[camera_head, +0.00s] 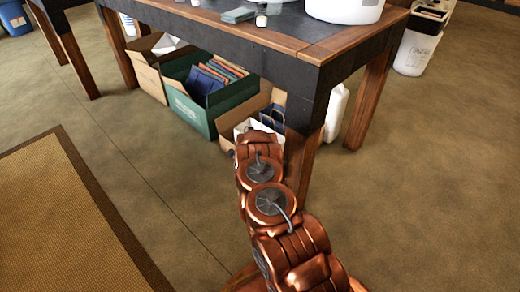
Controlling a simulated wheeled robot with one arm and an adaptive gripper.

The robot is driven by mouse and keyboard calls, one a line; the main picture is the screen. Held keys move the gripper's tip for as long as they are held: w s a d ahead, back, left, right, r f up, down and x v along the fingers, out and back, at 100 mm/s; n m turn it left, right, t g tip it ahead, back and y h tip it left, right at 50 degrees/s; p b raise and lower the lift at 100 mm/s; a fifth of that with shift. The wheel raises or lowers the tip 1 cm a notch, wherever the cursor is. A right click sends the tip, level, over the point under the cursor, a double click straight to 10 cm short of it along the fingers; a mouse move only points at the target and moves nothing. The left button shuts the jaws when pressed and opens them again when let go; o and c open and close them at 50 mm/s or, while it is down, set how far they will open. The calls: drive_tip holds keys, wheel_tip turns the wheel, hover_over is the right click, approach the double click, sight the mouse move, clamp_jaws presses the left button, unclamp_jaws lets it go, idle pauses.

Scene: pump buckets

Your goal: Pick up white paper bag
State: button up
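My copper-coloured arm reaches forward and down under the front corner of the table. Its far end is beside a white paper bag (241,127), which shows only in part next to an open cardboard box. My arm covers much of the bag. The fingers of my gripper are hidden behind the arm links, so whether they touch the bag cannot be seen.
White buckets stand on the table (345,8) and on the floor at right (415,52). A tan mat (60,220) lies left.

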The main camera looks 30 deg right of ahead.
drive_tip(key=b+x, duration=0.2)
drive_tip(key=x, duration=0.2)
drive_tip(key=shift+w+d, duration=0.15)
drive_tip(key=shift+w, duration=0.1)
clamp_jaws()
idle(0.4)
